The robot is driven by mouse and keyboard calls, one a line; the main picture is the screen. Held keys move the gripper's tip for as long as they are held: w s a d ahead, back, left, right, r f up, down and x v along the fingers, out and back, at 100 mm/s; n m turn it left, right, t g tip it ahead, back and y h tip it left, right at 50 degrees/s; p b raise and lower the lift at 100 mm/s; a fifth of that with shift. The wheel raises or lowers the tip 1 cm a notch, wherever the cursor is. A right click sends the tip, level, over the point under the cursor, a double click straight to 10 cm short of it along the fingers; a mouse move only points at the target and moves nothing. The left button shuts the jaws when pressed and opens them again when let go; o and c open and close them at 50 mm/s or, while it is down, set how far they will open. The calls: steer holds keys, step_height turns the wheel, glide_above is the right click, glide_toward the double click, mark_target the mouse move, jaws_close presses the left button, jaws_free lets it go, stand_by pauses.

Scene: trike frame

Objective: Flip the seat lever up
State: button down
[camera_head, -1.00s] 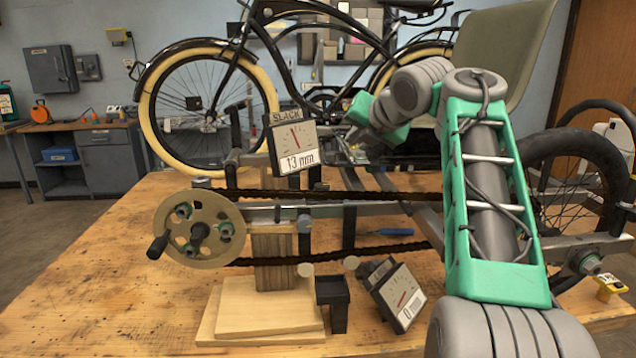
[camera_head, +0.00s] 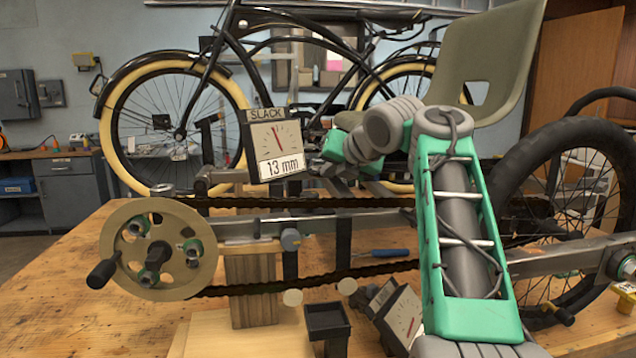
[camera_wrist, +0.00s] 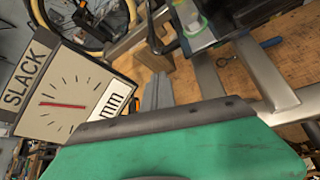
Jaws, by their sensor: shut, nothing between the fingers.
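The olive seat shell (camera_head: 490,60) stands at the upper right in the head view, above the trike frame (camera_head: 350,222). I cannot make out the seat lever in either view; the area under the seat is largely covered by my arm. My gripper (camera_head: 316,165) is just right of the slack gauge (camera_head: 276,145), at the far end of my arm. It is shut and empty; its fingertips are small and partly hidden. In the wrist view the slack gauge (camera_wrist: 65,88) is close at the left, and a green part of mine fills the bottom.
The chain (camera_head: 300,280) and crank wheel (camera_head: 158,250) are at the left front. A second gauge (camera_head: 398,315) and black tray (camera_head: 327,320) sit low in front. The rear wheel (camera_head: 570,200) is at the right. A blue-handled tool (camera_head: 388,253) lies on the wooden bench (camera_head: 60,300).

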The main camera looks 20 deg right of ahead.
steer(key=x, duration=1)
steer(key=shift+b, duration=0.35)
